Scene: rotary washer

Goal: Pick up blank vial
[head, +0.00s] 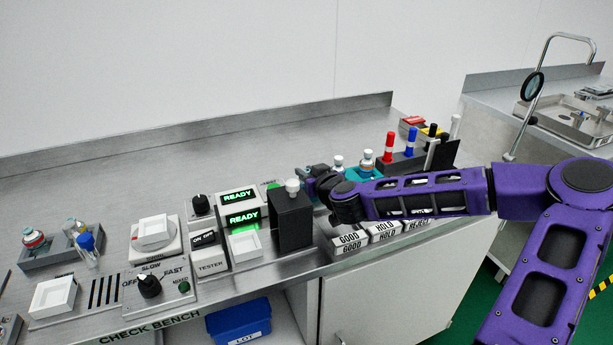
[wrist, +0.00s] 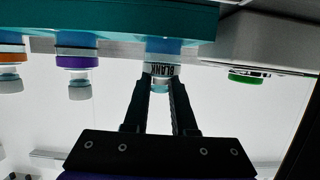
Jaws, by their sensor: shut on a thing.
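The blank vial (wrist: 162,70) has a white band with the word BLANK, seen in the wrist view, where the scene appears upside down. My gripper (wrist: 160,82) is shut on it, with one dark finger on each side. The vial's other end meets the teal rack (wrist: 110,18); I cannot tell whether it is seated in it or just clear. In the head view my gripper (head: 314,182) is at the teal rack (head: 360,174), and the blank vial is hidden there.
A purple-banded vial (wrist: 78,62) and an orange-banded vial (wrist: 10,60) stand in the same rack. A black box (head: 291,218) stands close left of my gripper, and GOOD, HOLD and REJECT bins (head: 350,241) in front.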

